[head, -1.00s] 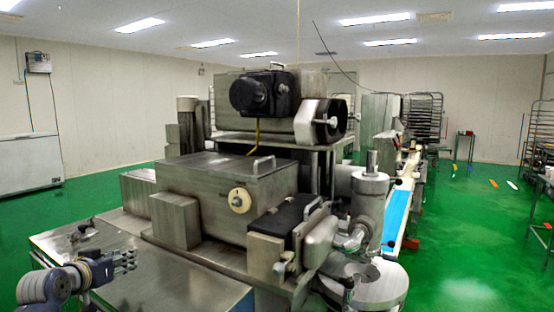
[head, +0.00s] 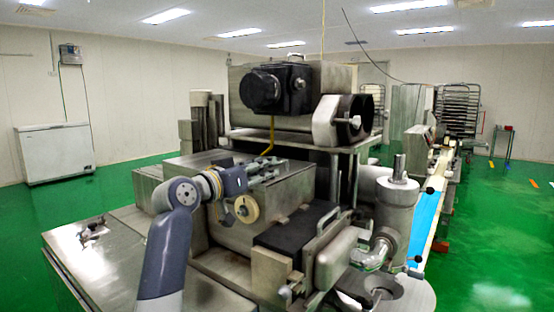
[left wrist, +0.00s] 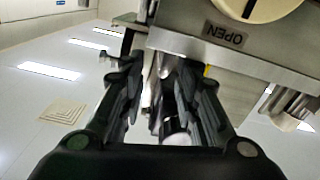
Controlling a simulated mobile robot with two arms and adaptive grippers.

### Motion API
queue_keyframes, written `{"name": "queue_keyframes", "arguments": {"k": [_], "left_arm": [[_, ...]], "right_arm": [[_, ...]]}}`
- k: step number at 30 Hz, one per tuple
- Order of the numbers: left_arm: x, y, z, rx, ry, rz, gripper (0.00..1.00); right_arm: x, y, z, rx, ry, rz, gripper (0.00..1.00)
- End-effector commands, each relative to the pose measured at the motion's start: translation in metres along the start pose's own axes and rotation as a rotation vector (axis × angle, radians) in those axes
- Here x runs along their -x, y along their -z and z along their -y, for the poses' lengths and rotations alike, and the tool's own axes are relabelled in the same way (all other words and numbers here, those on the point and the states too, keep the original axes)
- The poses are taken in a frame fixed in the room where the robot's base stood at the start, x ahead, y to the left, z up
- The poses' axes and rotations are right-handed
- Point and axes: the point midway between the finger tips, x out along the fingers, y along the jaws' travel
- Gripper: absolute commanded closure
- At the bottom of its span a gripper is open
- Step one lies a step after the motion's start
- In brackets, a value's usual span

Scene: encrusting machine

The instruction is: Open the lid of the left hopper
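The left hopper (head: 283,205) is a metal box with a flat lid (head: 200,165) on top, and the lid looks closed. A round cream knob (head: 244,208) is on its front. My left gripper (head: 278,170) is over the front right part of the lid and hides the lid handle. In the left wrist view the fingers (left wrist: 158,90) are apart, with no object clearly held between them. My right gripper is not in view.
A black motor unit (head: 275,88) on the machine stands behind the lid. A second, black-topped box (head: 295,227) with a bar handle is at the front right. A metal table (head: 85,240) is at the left. Open green floor lies at the far left and right.

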Motion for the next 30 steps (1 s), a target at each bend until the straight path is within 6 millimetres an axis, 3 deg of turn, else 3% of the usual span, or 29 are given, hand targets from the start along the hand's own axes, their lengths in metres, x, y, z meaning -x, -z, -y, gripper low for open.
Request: {"name": "queue_keyframes", "arguments": {"k": [12, 28, 30], "left_arm": [[-0.051, 0.001, 0.001, 0.001, 0.001, 0.002, 0.7], [-0.061, -0.002, 0.001, 0.0, 0.002, 0.002, 0.7], [-0.061, -0.002, 0.001, 0.0, 0.002, 0.002, 0.86]], "right_arm": [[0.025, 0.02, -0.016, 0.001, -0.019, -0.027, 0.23], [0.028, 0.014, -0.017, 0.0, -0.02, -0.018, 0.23], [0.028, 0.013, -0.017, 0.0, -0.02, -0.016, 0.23]]}}
